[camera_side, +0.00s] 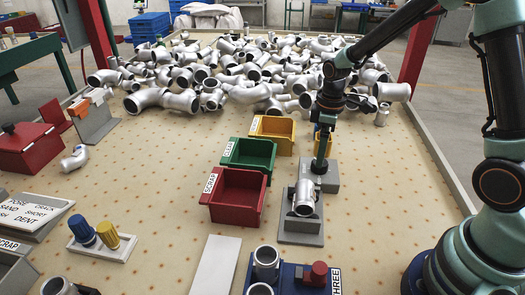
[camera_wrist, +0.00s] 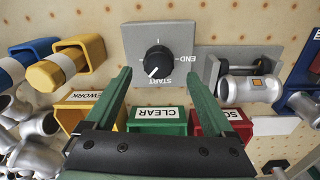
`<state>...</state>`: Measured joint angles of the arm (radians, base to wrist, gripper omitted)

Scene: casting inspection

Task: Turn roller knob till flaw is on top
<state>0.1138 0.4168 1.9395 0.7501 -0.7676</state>
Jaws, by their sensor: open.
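The black roller knob (camera_wrist: 158,60) sits on a grey plate (camera_wrist: 180,42) marked START and END. Its white pointer line points to the lower left in the wrist view. My gripper (camera_wrist: 159,74) is open, its two green fingers apart, with the knob between and just beyond their tips. In the side view my gripper (camera_side: 320,165) is low over the plate and hides the knob. A silver pipe casting (camera_wrist: 236,90) lies on the grey roller stand (camera_side: 300,238) beside the plate. An orange square mark (camera_wrist: 257,82) shows on the casting's face toward the wrist camera.
Red (camera_side: 232,213), green (camera_side: 236,165) and yellow (camera_side: 262,142) bins stand left of the roller stand. A blue fixture (camera_side: 290,273) stands in front. A big heap of castings (camera_side: 230,75) covers the back. The table's middle left is mostly clear.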

